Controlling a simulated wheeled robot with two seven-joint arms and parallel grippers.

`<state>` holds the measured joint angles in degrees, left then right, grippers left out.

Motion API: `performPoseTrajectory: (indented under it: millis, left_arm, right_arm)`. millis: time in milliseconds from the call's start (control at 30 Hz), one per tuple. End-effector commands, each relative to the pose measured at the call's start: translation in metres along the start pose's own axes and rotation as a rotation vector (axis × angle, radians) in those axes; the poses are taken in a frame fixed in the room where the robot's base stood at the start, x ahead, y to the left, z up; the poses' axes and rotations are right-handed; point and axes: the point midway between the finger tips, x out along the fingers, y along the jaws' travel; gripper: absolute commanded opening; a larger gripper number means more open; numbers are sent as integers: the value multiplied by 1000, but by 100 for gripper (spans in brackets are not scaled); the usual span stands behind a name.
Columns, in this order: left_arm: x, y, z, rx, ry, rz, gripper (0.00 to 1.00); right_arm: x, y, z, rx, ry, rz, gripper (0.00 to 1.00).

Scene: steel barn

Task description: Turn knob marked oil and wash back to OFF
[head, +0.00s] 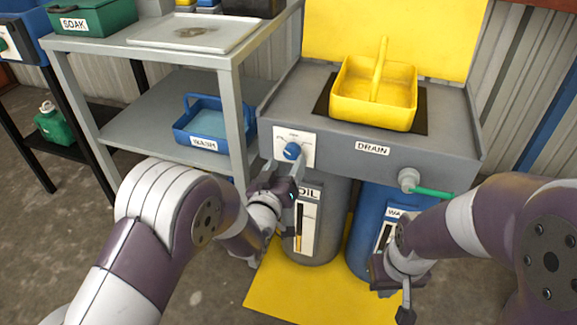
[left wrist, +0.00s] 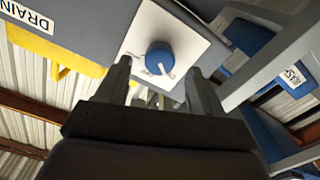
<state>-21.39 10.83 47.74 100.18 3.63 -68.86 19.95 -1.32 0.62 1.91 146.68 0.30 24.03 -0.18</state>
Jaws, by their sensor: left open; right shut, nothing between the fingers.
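The blue knob (head: 292,151) sits on a white plate (head: 306,137) on the grey front of the drain station. In the left wrist view the knob (left wrist: 160,58) shows a white pointer mark; the plate's lettering is too small to read. My left gripper (head: 283,172) is open, just below the knob in the head view. In the left wrist view its fingertips (left wrist: 158,68) stand on either side of the knob, with gaps and no clear contact. My right gripper (head: 395,291) is shut and empty, low at the right in front of the blue drum.
A yellow caddy (head: 372,92) sits on the drain station (head: 452,117). An outlet with a green hose (head: 433,192) sticks out at right. Below stand an OIL drum (head: 322,236) and a blue drum (head: 363,226). A grey shelf (head: 172,107) with the WASH caddy (head: 200,124) stands close left.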

Motion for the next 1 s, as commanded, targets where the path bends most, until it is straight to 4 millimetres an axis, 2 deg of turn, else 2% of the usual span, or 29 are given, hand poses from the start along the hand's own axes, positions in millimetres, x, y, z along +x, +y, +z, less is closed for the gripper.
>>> performPoseTrajectory:
  millis: [100,200,467,500,567,600,667,1000]
  left_arm:
    - [19,-1,2,0,1,0,67]
    - [27,0,1,1,0,0,67]
    - [29,0,0,1,-1,-1,67]
    - [29,0,0,1,-1,-1,61]
    - [29,0,0,1,-1,-1,41]
    - [29,0,0,1,-1,-1,28]
    - [29,0,0,1,-1,-1,11]
    - [29,0,0,40,-2,-1,11]
  right_arm:
    - [9,0,1,0,0,0,0]
    - [11,0,1,0,0,0,0]
    - [10,0,1,0,0,0,0]
    - [10,0,1,0,0,0,0]
    - [10,0,1,0,0,0,0]
    - [10,0,1,0,0,0,0]
    - [10,0,1,0,0,0,0]
    - [9,0,1,0,0,0,0]
